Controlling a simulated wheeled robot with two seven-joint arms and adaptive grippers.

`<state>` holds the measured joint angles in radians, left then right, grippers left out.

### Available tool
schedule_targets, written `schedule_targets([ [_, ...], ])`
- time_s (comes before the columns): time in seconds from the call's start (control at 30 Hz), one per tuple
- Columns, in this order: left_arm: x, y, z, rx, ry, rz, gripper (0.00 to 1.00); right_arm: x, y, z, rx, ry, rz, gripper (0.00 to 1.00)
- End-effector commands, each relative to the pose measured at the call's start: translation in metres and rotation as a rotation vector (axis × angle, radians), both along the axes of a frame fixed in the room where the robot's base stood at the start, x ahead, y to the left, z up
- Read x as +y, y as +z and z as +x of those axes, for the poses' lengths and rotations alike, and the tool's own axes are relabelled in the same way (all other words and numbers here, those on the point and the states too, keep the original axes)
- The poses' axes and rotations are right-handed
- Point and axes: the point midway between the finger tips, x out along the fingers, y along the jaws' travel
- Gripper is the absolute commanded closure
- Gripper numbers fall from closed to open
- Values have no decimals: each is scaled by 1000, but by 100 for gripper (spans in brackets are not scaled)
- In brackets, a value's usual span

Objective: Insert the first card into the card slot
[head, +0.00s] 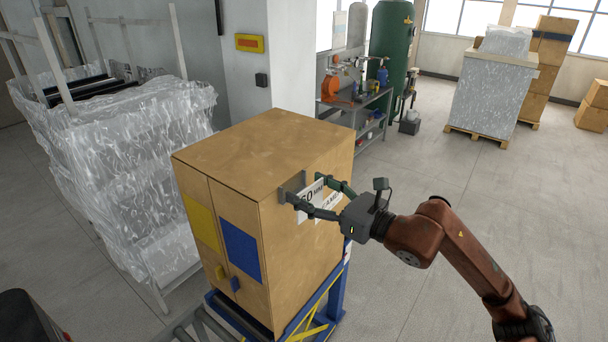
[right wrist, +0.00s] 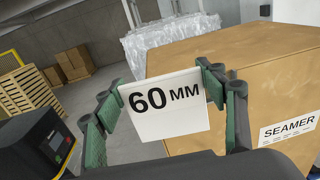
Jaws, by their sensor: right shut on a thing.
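My right gripper (head: 306,190) is shut on a white card (right wrist: 165,112) printed "60 MM", with a dark green finger at each side edge. The card (head: 311,194) is upright beside the right-hand face of a large brown cabinet (head: 265,140). A grey metal plate (head: 291,184) stands at that face, just left of the card; I cannot tell whether it is the card slot. The card and fingers hide part of the face. A white "SEAMER" label (right wrist: 288,130) shows on the cabinet in the right wrist view. My left gripper is not in view.
The cabinet stands on a blue and yellow frame (head: 335,300). A plastic-wrapped rack (head: 125,180) is at left, and a tool shelf (head: 355,110) is behind. A dark box with a yellow panel (right wrist: 50,140) is at left in the wrist view. Floor at right is clear.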

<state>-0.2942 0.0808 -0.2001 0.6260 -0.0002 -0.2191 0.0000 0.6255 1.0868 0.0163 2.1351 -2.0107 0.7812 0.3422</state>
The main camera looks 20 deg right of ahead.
Motion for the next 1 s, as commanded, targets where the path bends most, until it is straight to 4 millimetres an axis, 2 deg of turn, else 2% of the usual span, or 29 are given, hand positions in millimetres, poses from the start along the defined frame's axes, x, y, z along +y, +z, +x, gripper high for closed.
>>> schedule_targets([
  [0.13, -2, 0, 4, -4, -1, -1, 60, -2, -28, -12, 0, -39, 0, 48],
  [0.27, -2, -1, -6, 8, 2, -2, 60, -3, -57, -25, 1, -81, 4, 48],
  [0.4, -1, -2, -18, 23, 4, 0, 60, -6, -98, -41, 1, -146, 9, 48],
  [0.57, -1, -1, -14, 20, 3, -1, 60, -11, -146, -61, -1, -226, 13, 48],
  [1.0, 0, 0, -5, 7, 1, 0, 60, -13, -176, -72, -6, -273, 15, 48],
])
